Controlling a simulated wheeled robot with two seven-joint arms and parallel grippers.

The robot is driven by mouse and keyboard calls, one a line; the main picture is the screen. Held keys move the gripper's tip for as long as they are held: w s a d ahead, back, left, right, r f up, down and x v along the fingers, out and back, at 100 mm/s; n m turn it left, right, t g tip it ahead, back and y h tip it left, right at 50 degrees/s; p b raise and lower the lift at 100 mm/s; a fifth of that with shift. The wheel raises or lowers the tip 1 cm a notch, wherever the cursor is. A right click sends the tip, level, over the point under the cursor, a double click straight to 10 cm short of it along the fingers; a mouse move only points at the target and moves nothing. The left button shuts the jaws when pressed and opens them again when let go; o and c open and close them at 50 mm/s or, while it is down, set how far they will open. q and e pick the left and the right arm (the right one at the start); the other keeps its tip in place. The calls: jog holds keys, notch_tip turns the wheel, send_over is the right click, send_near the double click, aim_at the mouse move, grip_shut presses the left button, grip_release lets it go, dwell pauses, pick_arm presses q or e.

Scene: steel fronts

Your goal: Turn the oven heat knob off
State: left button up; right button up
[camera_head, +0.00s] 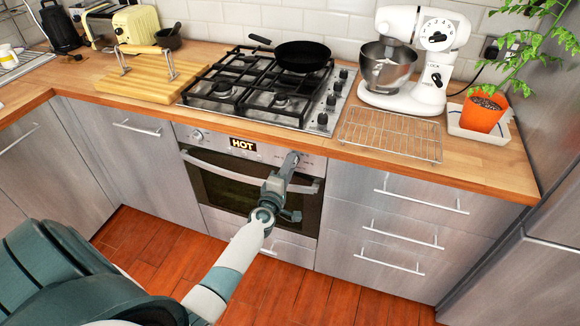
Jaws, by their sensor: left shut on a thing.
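The oven (225,187) is built in under the hob, with a dark glass door and a bar handle. Its steel control panel carries a display (243,145) that reads "HOT". One round knob (197,135) shows at the panel's left end. My left gripper (292,157) reaches to the right part of the panel, its fingers shut on the oven heat knob there. The fingers hide that knob, so its angle cannot be seen. My left wrist is in front of the door and covers part of the handle. My right gripper is not in view.
Above the oven is a gas hob (262,88) with a black frying pan (302,56). A wire rack (390,134), a stand mixer (412,60) and a potted plant (485,112) stand to the right. The wooden floor in front is clear.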

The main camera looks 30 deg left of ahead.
pick_arm(q)
jog(key=n, duration=1.1)
jog(key=shift+n, duration=0.6)
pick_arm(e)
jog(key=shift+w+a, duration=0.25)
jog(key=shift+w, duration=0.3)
pick_arm(q)
jog(key=o, duration=1)
jog(key=shift+o, duration=0.2)
jog(key=shift+a, duration=0.1)
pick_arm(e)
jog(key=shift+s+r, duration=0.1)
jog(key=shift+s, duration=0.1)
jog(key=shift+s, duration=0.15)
pick_arm(q)
jog(key=shift+s, duration=0.15)
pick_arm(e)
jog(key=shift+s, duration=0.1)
